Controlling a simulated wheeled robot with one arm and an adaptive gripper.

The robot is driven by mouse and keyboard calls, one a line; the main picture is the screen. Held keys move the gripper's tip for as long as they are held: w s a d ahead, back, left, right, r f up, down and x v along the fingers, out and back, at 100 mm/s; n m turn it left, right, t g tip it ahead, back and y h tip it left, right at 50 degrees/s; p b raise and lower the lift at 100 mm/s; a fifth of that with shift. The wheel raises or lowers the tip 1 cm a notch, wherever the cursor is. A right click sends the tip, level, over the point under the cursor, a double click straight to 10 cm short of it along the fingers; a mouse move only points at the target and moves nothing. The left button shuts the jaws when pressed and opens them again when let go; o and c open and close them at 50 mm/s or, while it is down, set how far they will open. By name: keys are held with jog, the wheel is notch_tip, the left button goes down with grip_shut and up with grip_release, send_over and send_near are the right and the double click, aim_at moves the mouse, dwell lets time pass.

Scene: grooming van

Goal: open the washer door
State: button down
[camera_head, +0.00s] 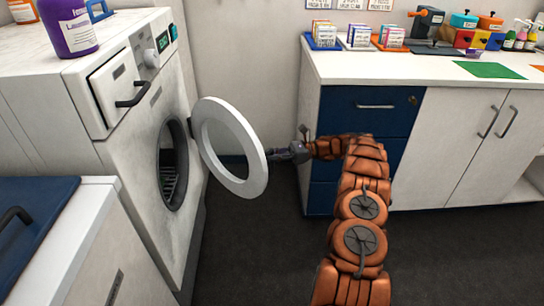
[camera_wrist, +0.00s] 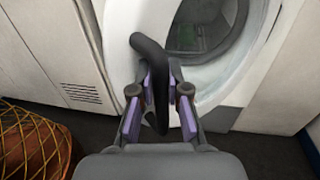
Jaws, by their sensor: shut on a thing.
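The white washer (camera_head: 130,160) stands at the left in the head view, with its dark round opening (camera_head: 172,165) showing. Its round white door (camera_head: 240,186) stands swung out from the front, apart from the opening. My gripper (camera_head: 276,154) is at the door's right edge. In the wrist view, my gripper (camera_wrist: 160,92) is shut on the dark curved door handle (camera_wrist: 149,58), which passes between the purple-padded fingers. In the head view the handle is hard to make out.
A counter (camera_head: 440,68) with blue drawers (camera_head: 365,112) and white cupboards (camera_head: 450,150) stands at the right, close to my arm. A purple bottle (camera_head: 68,27) stands on the washer. A netted orange-brown thing (camera_wrist: 30,145) is at the wrist view's lower left. Dark floor (camera_head: 250,255) lies clear below the door.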

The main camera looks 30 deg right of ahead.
jog(key=shift+s+f, duration=0.1)
jog(key=c, duration=1.1)
grip_release()
jog(key=shift+c, duration=0.2)
jog(key=shift+r, duration=0.2)
